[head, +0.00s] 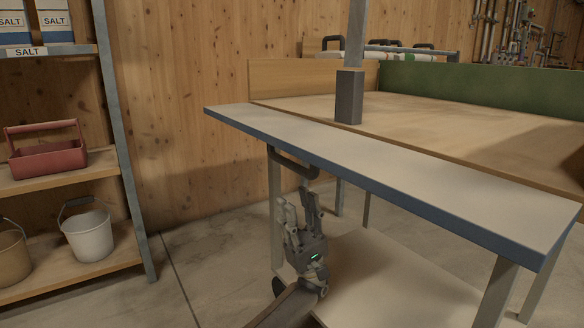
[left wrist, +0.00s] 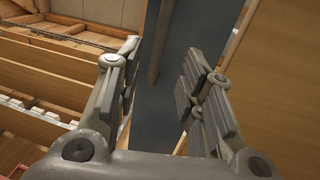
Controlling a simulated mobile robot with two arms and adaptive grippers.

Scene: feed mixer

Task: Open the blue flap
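The blue flap (head: 390,160) is a long panel along the near side of the wooden worktop. It lies about level, with a pale upper face and a blue edge; its blue-grey face shows in the left wrist view (left wrist: 150,112). A dark bar handle (head: 291,166) hangs under its left end, and a grey bar (left wrist: 163,42) shows between my fingers in the left wrist view. My left gripper (head: 300,203) points up just below the handle. Its fingers are spread, with visible gaps on both sides of the bar. My right gripper is not in view.
The wooden worktop (head: 430,118) with a green back board (head: 480,90) lies behind the flap. A grey post (head: 350,95) rises at its edge. A lower shelf (head: 385,275) is under the flap. Shelving with a red carrier (head: 48,158) and a white bucket (head: 88,235) stands left.

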